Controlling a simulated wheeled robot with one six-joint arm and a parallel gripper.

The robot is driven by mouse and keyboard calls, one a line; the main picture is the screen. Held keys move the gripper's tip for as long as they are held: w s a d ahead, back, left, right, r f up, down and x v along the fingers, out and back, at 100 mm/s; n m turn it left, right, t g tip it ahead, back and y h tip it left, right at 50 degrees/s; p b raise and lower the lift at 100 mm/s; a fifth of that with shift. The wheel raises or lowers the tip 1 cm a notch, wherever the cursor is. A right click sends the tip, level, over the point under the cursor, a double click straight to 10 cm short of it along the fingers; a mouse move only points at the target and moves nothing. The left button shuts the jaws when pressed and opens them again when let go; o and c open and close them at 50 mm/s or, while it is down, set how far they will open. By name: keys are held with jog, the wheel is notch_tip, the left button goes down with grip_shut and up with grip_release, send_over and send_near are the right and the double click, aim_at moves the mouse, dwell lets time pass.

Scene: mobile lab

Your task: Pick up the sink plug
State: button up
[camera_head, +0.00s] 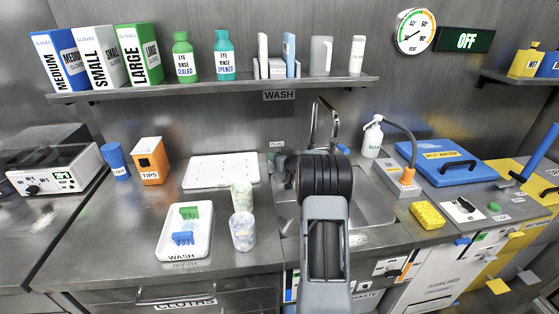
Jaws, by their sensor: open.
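A small label reading PLUG (276,144) stands at the back of the counter, just left of the tap. I cannot make out the sink plug itself; small dark shapes below the label are too unclear to tell apart from my arm. The steel sink (372,208) lies in the middle of the counter, and my arm covers its left and middle part. My arm reaches up from the bottom of the picture over the sink. My gripper's fingertips do not show; they are hidden behind my own dark arm joint.
The tap (313,128) rises behind the sink. A white drying tray (222,171), a wash tray (170,246) and two speckled cups (243,232) stand left. A soap bottle (372,138), yellow sponge (427,215) and blue-lidded hot water bath (446,160) stand right. A shelf (220,88) hangs above.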

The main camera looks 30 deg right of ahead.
jog(key=shift+c, duration=0.5)
jog(key=shift+s+f, duration=0.1)
jog(key=c, duration=0.9)
